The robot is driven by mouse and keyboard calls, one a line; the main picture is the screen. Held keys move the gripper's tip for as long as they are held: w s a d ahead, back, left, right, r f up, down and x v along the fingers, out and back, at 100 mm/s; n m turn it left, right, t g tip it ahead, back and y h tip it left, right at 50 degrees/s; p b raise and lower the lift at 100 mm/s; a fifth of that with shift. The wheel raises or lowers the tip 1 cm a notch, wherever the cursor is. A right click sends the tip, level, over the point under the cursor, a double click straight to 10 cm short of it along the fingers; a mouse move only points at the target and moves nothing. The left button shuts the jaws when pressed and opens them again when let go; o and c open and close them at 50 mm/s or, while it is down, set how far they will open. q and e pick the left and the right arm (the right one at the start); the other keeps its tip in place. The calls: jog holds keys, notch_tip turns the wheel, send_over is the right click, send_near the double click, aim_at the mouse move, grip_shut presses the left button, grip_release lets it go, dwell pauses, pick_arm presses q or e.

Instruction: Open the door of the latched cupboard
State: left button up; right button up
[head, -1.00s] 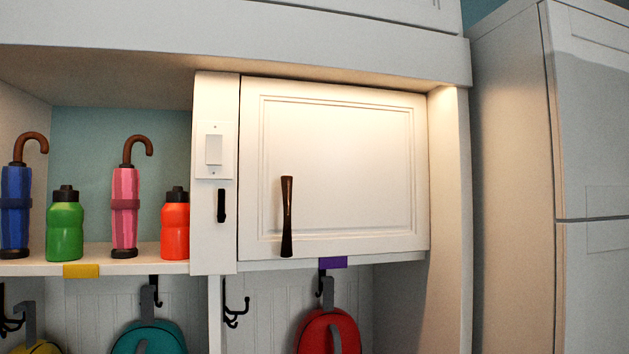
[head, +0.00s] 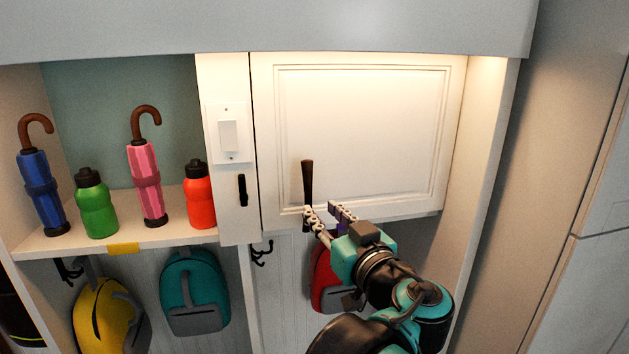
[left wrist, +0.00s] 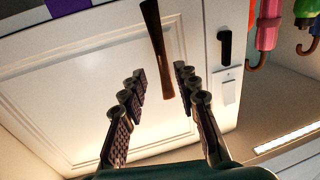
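The cupboard door (head: 375,130) is a white framed panel, and it looks shut. Its dark brown upright handle (head: 307,180) is near the left edge. A small black latch piece (head: 242,190) is on the white post left of the door. My left gripper (head: 323,210) is open at the handle's lower end, which its fingers partly hide. In the left wrist view, upside down, the handle (left wrist: 157,45) extends down between the spread fingers; contact cannot be told. The latch piece also shows there (left wrist: 224,47). My right gripper is not in view.
A white switch plate (head: 228,135) sits above the latch piece. The left shelf (head: 170,232) holds umbrellas and bottles. Backpacks hang below, a red one (head: 325,280) partly behind my left arm. A tall cabinet (head: 590,200) stands at the right.

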aim_at(309, 201)
pick_arm(q)
jog(key=p+x, duration=0.1)
jog(key=x, duration=0.6)
jog(key=shift+w+a+f, duration=0.1)
jog(key=shift+w+a, duration=0.05)
jog(key=shift+a, duration=0.05)
grip_shut()
